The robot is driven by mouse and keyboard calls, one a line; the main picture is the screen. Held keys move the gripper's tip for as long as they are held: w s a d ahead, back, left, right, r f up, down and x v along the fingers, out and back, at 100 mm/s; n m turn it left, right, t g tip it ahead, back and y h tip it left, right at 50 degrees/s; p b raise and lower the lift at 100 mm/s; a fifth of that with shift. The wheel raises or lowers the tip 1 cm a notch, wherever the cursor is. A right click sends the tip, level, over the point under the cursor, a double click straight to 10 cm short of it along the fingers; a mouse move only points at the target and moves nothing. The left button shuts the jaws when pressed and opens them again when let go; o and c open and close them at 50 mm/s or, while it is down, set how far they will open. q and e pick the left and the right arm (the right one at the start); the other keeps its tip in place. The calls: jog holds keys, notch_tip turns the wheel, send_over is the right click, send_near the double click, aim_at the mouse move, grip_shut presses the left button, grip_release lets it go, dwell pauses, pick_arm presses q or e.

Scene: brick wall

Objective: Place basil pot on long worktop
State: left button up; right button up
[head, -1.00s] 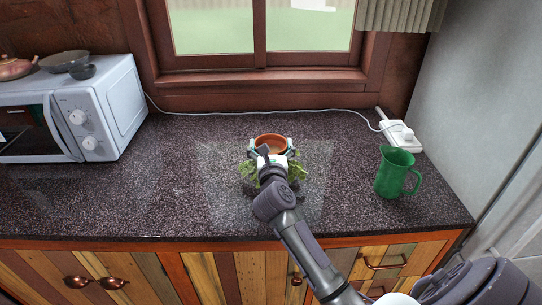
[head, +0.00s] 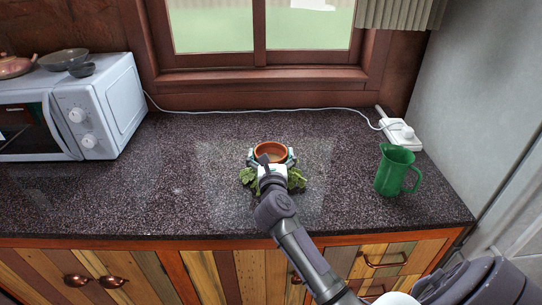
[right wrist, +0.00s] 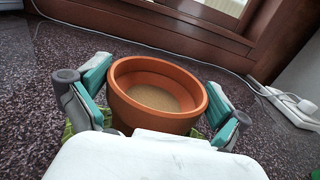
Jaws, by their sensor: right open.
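The basil pot (head: 270,149) is on the long worktop (head: 130,195), near its middle. It is an orange terracotta pot with its round rim facing up and a tan inside. Green leaves (head: 248,176) show low on both sides of it, partly hidden by my arm. My right gripper (head: 271,157) is open, with one teal-padded finger on each side of the pot. In the right wrist view, the pot (right wrist: 150,117) stands between the fingers, with a small gap at the right finger; contact at the left is unclear. My left gripper is not in view.
A green jug (head: 392,172) stands to the right of the pot. A white power strip (head: 400,134) with a cable lies at the back right. A white microwave (head: 110,105) with bowls on top is at the left. The worktop between microwave and pot is clear.

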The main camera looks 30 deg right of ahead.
jog(key=b+v, duration=0.1)
jog(key=v, duration=1)
jog(key=shift+b, duration=0.4)
jog(key=shift+s+a, duration=0.2)
jog(key=shift+s, duration=0.25)
